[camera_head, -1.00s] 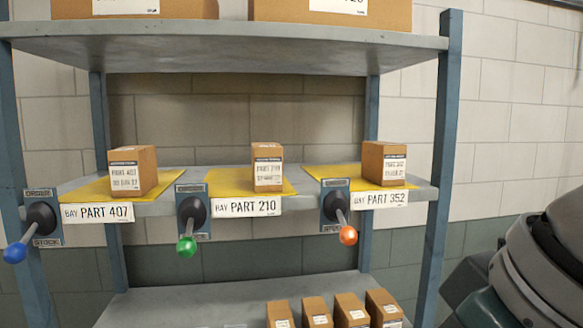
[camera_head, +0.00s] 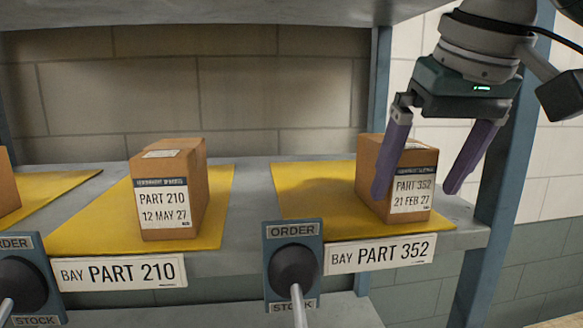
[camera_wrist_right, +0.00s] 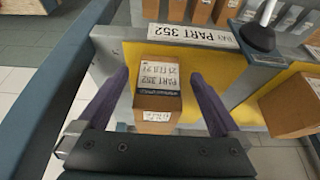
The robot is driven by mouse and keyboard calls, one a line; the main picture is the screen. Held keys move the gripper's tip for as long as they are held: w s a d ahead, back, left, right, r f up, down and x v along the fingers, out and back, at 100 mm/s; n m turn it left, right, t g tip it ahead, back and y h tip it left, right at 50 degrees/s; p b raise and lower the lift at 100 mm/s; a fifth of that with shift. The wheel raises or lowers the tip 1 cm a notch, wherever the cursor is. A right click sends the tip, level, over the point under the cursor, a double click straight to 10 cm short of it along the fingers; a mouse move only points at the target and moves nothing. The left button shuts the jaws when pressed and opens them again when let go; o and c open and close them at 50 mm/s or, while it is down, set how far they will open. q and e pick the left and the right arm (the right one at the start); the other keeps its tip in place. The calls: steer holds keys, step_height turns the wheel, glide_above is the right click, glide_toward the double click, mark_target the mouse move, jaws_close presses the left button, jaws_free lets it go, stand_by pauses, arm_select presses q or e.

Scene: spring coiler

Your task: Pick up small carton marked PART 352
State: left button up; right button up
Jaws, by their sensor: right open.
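The small carton marked PART 352 (camera_head: 397,179) stands upright on a yellow mat (camera_head: 310,205) at the right end of the shelf. Its label reads PART 352, 21 FEB 27. My right gripper (camera_head: 416,194) is open, with one purple finger in front of the carton's face and the other to its right in the head view. In the right wrist view, the carton (camera_wrist_right: 158,88) lies between the two spread fingers of the right gripper (camera_wrist_right: 163,85), with a gap on each side. My left gripper is not in view.
The carton marked PART 210 (camera_head: 168,190) stands on its own yellow mat to the left. A lever plate marked ORDER and STOCK (camera_head: 293,262) sticks out left of the PART 352 bay label (camera_head: 380,252). A blue shelf post (camera_head: 487,190) is close on the right; an upper shelf (camera_head: 200,12) is above.

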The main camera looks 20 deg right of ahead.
steer(key=w, duration=0.3)
steer(key=w+d, duration=0.1)
steer(key=w, duration=0.2)
steer(key=shift+d, duration=0.2)
steer(key=shift+w+d+f, duration=0.15)
steer(key=shift+w+f, duration=0.25)
steer(key=shift+f, duration=0.15)
steer(key=shift+c, duration=0.2)
jaws_close()
